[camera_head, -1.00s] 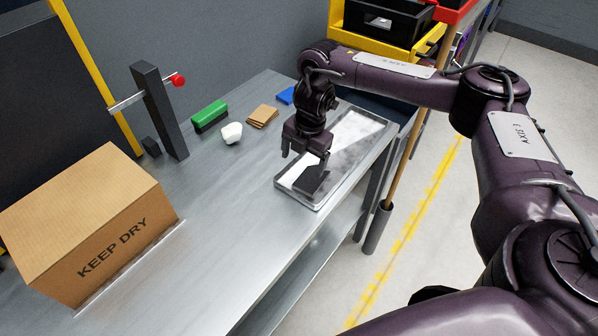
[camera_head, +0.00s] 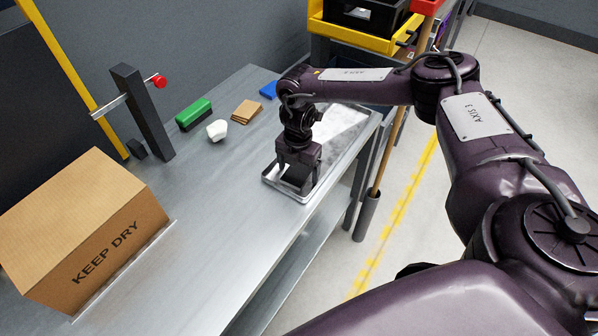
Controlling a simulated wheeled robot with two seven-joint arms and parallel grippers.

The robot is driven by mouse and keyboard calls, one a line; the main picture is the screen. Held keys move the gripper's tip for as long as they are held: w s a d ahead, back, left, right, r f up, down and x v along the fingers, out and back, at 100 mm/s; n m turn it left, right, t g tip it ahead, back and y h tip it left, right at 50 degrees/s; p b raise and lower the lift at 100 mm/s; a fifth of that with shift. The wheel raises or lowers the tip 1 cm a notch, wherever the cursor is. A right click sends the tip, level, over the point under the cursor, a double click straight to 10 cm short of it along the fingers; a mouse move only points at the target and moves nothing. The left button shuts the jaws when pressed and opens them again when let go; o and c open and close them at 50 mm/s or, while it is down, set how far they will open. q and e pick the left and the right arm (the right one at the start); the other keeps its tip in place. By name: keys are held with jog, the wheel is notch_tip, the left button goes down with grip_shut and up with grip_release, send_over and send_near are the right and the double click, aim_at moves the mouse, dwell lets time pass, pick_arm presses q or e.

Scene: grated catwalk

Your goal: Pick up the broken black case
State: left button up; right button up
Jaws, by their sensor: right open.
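The metal tray (camera_head: 345,150) lies near the right edge of the bench. The black case (camera_head: 298,179) is in the near end of the tray and mostly hidden by my gripper; I cannot make out its broken part. My right gripper (camera_head: 295,184) points down over the near end of the tray, its open fingers low around or beside the case. Whether they touch it cannot be told. My left gripper is out of view.
A KEEP DRY carton (camera_head: 85,230) stands at the left front. A black post with a red knob (camera_head: 145,115), a green-black block (camera_head: 194,114), a white lump (camera_head: 217,130), brown pieces (camera_head: 247,111) and a blue item (camera_head: 269,90) stand behind. The bench middle is clear.

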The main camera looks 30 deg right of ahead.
jog(key=c, duration=1.1)
